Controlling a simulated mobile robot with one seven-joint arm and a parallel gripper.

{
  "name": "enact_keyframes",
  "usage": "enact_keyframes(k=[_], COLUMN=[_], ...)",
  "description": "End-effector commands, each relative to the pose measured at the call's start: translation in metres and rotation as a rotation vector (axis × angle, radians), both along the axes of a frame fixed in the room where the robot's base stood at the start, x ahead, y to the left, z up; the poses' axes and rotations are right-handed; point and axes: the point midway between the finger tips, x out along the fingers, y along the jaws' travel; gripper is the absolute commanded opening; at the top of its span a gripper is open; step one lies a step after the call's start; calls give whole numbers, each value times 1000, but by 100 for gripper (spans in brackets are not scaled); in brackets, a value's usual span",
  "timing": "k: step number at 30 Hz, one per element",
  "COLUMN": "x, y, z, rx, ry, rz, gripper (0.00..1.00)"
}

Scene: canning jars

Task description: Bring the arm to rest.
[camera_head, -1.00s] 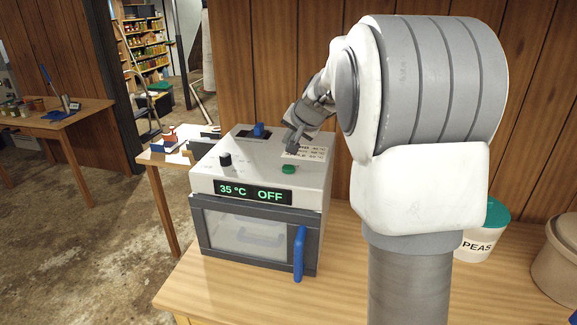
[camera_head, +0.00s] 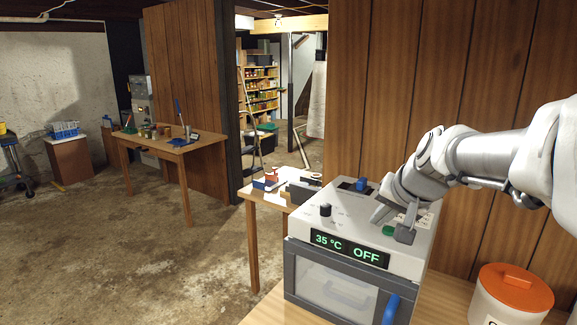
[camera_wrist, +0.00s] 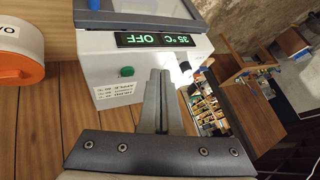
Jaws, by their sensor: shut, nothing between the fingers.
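My gripper (camera_head: 402,232) is over the top of a white and grey appliance (camera_head: 410,258), close to its green button (camera_head: 388,231). In the wrist view my two fingers (camera_wrist: 160,76) lie together with nothing between them. The wrist view also shows the green button (camera_wrist: 127,72), left of the fingers. Whether the fingers touch the appliance top is hard to tell. My arm reaches in from the right of the head view.
The appliance's display (camera_head: 348,247) reads 35 °C OFF; its door (camera_head: 335,288) is shut. A container with an orange lid (camera_head: 515,287) stands right of it. A small table (camera_head: 268,197) with items stands behind left. Open floor (camera_head: 120,250) lies to the left.

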Motion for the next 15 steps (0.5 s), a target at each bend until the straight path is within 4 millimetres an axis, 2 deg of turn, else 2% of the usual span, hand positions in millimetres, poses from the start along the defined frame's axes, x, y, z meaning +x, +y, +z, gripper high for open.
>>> enact_keyframes(k=[1,6,12,15], x=[-22,-88,-163,-194], y=[10,31,44,46], z=[3,-3,-22,-33], rx=[-22,-105,-217,-270], ry=[8,53,105,128], rz=[37,142,251,293], gripper=[0,0,0,0])
